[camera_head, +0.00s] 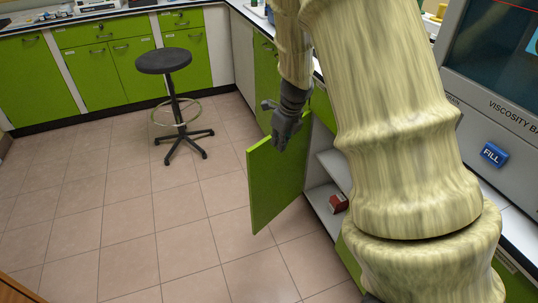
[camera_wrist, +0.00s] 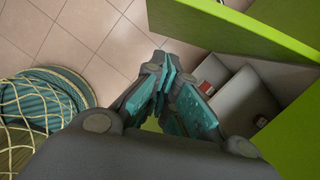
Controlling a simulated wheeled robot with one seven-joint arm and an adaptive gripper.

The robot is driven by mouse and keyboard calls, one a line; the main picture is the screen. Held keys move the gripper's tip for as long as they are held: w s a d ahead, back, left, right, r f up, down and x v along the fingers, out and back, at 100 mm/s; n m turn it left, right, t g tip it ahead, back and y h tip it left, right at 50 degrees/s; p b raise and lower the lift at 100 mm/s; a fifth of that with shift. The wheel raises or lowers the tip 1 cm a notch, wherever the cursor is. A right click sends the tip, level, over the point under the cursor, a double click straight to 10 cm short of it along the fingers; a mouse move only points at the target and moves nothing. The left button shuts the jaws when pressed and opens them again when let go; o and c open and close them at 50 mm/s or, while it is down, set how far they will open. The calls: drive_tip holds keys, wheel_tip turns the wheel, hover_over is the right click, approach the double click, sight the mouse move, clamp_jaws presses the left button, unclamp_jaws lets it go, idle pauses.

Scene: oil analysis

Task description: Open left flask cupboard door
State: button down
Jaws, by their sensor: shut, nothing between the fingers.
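A green cupboard door (camera_head: 275,182) stands swung open out over the floor, with the cupboard's pale inside and shelf (camera_head: 335,170) showing to its right. My gripper (camera_head: 280,137) is shut and empty, at the upper edge of this door in the head view. I cannot tell whether it touches the door. In the wrist view the gripper's teal-padded fingers (camera_wrist: 170,88) are close together below the green door edge (camera_wrist: 230,28), beside the open cupboard. The door's handle is not visible. My arm hides much of the cupboard front in the head view.
A small red box (camera_head: 338,203) lies inside the cupboard. A black stool (camera_head: 164,62) stands on the tiled floor to the left. Green cabinets (camera_head: 105,72) line the back wall. A grey viscosity bath (camera_head: 500,100) stands at the right. The floor left of the door is clear.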

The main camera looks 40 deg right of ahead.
sight(265, 154)
drive_tip(key=shift+w+a+f+b, duration=0.25)
drive_tip(key=shift+w+f+b, duration=0.2)
drive_tip(key=shift+w+f, duration=0.85)
drive_tip(key=shift+w+a+f+b, duration=0.2)
drive_tip(key=shift+w+f+b, duration=0.4)
drive_tip(key=shift+f, duration=1.25)
drive_tip(key=shift+w+a+f+b, duration=0.25)
drive_tip(key=shift+w+f, duration=0.95)
drive_tip(key=shift+f, duration=0.35)
